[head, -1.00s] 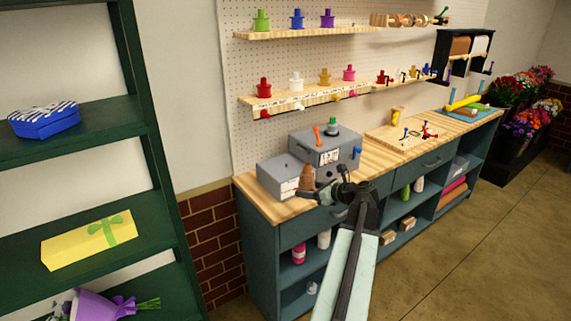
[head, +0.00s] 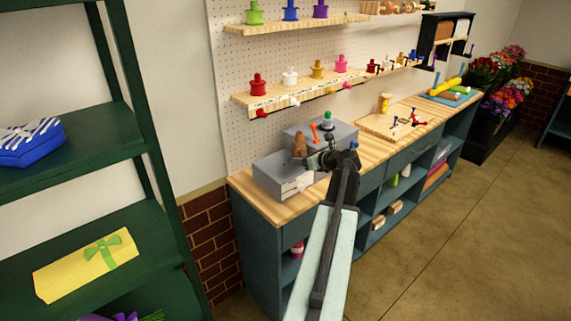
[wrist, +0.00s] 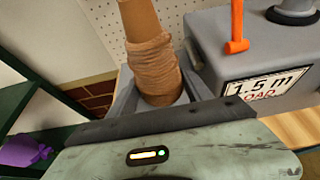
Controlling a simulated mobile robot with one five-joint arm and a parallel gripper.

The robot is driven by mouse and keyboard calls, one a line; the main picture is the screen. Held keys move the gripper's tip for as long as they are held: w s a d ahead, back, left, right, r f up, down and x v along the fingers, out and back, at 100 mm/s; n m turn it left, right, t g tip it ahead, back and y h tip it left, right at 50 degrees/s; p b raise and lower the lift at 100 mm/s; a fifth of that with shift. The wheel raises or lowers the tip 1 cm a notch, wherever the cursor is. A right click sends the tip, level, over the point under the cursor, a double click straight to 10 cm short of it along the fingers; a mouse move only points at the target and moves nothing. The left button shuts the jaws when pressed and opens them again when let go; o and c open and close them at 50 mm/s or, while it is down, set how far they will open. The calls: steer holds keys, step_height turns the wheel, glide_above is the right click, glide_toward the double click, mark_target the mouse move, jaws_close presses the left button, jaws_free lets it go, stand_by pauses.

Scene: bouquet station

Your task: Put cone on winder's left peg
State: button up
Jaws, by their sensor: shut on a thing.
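A brown cone (head: 299,146) is held upright in my gripper (head: 307,160). In the wrist view the cone (wrist: 155,62) stands between the grey fingers, with wrinkled wrapping around its lower part. The winder (head: 284,176) is a grey machine on the bench with a lower left box and a taller right part. The cone appears above the winder's left side in the head view; its exact height is unclear. I cannot make out the left peg. An orange lever (wrist: 236,25) and a green-topped spool (head: 327,119) are on the taller part.
Shelves above hold several coloured spools (head: 290,78). The bench (head: 247,192) has bare wood left of the winder, and a wooden board (head: 385,124) lies farther right.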

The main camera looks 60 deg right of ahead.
glide_above(286, 167)
steer(key=shift+s+d+f, duration=0.1)
steer(key=shift+f, duration=0.2)
steer(key=f+b, duration=0.2)
steer(key=b, duration=0.1)
steer(key=f+b, duration=0.1)
steer(key=f, duration=0.1)
steer(key=shift+w, duration=0.25)
steer(key=shift+r, duration=0.25)
steer(key=shift+f, duration=0.2)
steer(key=o, duration=1.5)
steer(key=shift+r, duration=0.1)
